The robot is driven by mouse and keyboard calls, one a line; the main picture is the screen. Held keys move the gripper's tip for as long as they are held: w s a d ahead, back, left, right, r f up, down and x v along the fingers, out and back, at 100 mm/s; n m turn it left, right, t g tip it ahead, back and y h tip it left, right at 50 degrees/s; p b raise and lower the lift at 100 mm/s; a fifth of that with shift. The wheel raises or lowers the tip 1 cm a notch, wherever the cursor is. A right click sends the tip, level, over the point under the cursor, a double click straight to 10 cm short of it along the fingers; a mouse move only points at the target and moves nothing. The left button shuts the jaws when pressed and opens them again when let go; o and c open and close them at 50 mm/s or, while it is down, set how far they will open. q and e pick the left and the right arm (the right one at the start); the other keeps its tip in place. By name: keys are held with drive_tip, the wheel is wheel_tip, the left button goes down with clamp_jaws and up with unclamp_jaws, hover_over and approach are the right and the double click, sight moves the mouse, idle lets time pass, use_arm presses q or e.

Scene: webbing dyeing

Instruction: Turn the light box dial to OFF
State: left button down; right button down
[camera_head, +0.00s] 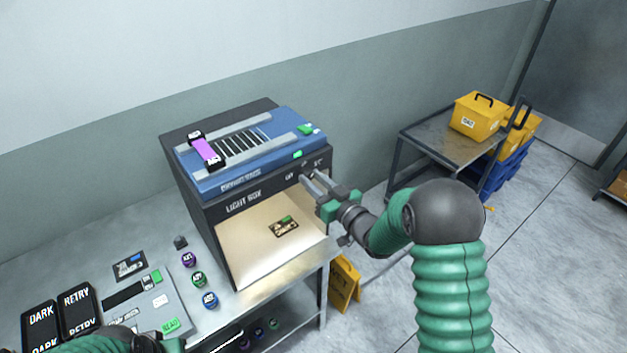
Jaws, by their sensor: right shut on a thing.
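The light box (200,200) is a dark cabinet with a lit, open front, standing on the metal bench. My left gripper (160,343) is at the bottom edge, mostly cut off, over the bench front.
A blue unit (215,182) with a purple-banded piece (207,150) sits on the light box. A patterned card (284,227) lies inside. Several small round jars, a grey device (150,304) and black RETRY and DARK bins (75,308) are left. A cart (427,144) with yellow boxes stands right.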

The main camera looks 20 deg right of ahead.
drive_tip(key=shift+f+n+b, duration=0.2)
drive_tip(key=shift+n+b, duration=0.3)
drive_tip(key=shift+b, duration=0.35)
drive_tip(key=shift+a+n+b, duration=0.1)
drive_tip(key=shift+n+b, duration=9.4)
drive_tip(key=shift+b, duration=3)
drive_tip(key=c, duration=1.3)
unclamp_jaws()
drive_tip(key=shift+c, duration=0.2)
drive_tip(key=shift+o, duration=1.3)
drive_tip(key=shift+w, duration=0.15)
